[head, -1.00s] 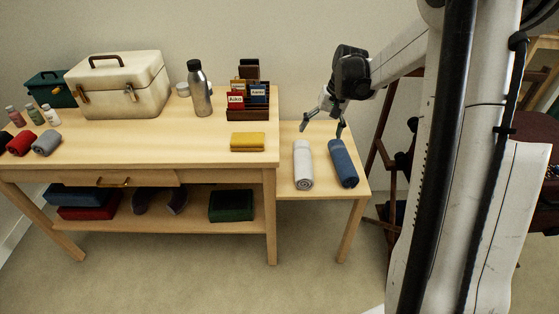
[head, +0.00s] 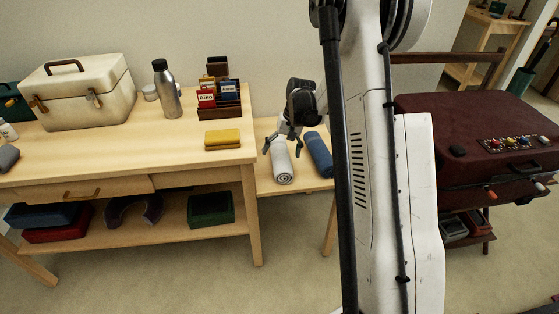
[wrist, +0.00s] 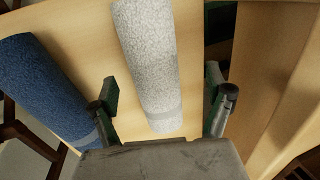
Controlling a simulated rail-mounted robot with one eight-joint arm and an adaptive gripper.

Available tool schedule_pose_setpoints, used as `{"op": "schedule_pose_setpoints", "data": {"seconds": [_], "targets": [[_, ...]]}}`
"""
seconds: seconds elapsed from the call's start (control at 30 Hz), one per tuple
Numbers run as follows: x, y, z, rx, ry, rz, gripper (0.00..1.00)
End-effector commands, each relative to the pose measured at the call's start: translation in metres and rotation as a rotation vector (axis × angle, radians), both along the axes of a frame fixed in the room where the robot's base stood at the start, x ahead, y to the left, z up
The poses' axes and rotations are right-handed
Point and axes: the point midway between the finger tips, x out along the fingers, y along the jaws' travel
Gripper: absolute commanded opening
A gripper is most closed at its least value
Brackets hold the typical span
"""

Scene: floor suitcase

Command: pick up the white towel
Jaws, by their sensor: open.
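The white towel (head: 281,163) is rolled up and lies on the low side table, to the right of the main desk. My gripper (head: 281,146) is open, fingers pointing down, over the far part of the white towel in the head view. In the wrist view the white towel (wrist: 148,62) runs lengthwise between the two spread fingers of my gripper (wrist: 163,97), with space on both sides of it. I cannot tell how high the fingers are above it. A blue rolled towel (head: 319,156) lies beside it to the right; it also shows in the wrist view (wrist: 42,85).
The low table (head: 266,184) abuts the taller desk (head: 130,166). On the desk are a yellow folded cloth (head: 223,140), a card holder (head: 229,112), a steel bottle (head: 167,90) and a cream case (head: 80,90). A maroon suitcase (head: 470,120) stands at right.

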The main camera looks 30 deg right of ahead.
Motion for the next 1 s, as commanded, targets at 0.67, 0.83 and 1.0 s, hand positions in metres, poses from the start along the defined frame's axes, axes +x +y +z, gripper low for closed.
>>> {"op": "schedule_pose_setpoints", "data": {"seconds": [0.67,0.83,1.0], "targets": [[0.007,0.004,-0.054,0.000,0.000,0.001,0.84],[0.007,0.003,-0.053,0.000,0.000,0.001,0.76],[0.006,0.003,-0.053,0.000,0.000,0.001,0.53]]}}
